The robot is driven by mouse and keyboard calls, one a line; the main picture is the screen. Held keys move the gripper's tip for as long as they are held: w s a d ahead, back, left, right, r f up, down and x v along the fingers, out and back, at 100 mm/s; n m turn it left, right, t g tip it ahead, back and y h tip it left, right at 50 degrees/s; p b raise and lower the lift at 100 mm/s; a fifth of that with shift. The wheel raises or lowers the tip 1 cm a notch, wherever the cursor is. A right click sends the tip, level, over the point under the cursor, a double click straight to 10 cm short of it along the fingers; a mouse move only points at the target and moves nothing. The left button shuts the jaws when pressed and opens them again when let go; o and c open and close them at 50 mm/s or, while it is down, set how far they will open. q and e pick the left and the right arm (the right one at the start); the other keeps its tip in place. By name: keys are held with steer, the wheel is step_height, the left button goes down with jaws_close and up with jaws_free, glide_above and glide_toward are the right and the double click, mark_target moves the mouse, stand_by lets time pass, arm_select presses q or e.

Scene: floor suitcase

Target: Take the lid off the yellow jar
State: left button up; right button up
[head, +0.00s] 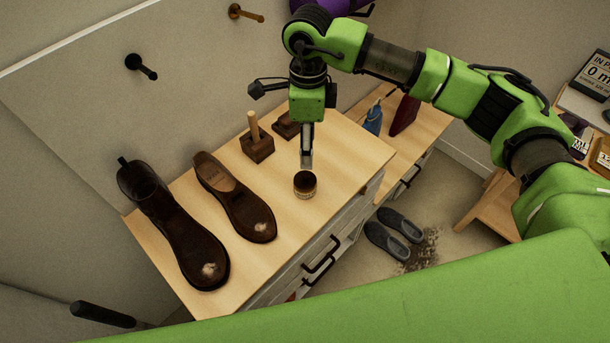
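A small jar (305,188) with a yellowish-brown side and a dark round top stands upright near the front edge of the wooden cabinet top. I cannot tell whether the dark top is a lid or the jar's open mouth. My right gripper (306,163) points down just behind and above the jar, and its tips overlap the jar's far rim in the head view. Whether it touches the jar is unclear. Its fingers are seen edge-on, so their opening is hidden. My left gripper is not in view.
A dark boot (174,228) and a brown shoe (234,198) stand left of the jar on the cabinet top (345,150). A wooden block with a peg (257,145) stands behind. Grey slippers (393,234) lie on the floor beside dark dirt (424,252).

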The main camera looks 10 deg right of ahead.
glide_above(307, 174)
steer(key=f, duration=0.3)
steer(key=f+p, duration=0.1)
steer(key=f, duration=0.1)
steer(key=shift+w, duration=0.25)
steer(key=f, duration=0.1)
steer(key=f+p, duration=0.1)
steer(key=f, duration=0.1)
steer(key=f+p, duration=0.1)
steer(key=shift+w+f, duration=0.25)
steer(key=shift+f, duration=0.1)
steer(key=shift+a+f, duration=0.1)
steer(key=shift+f, duration=0.2)
steer(key=c, duration=1.1)
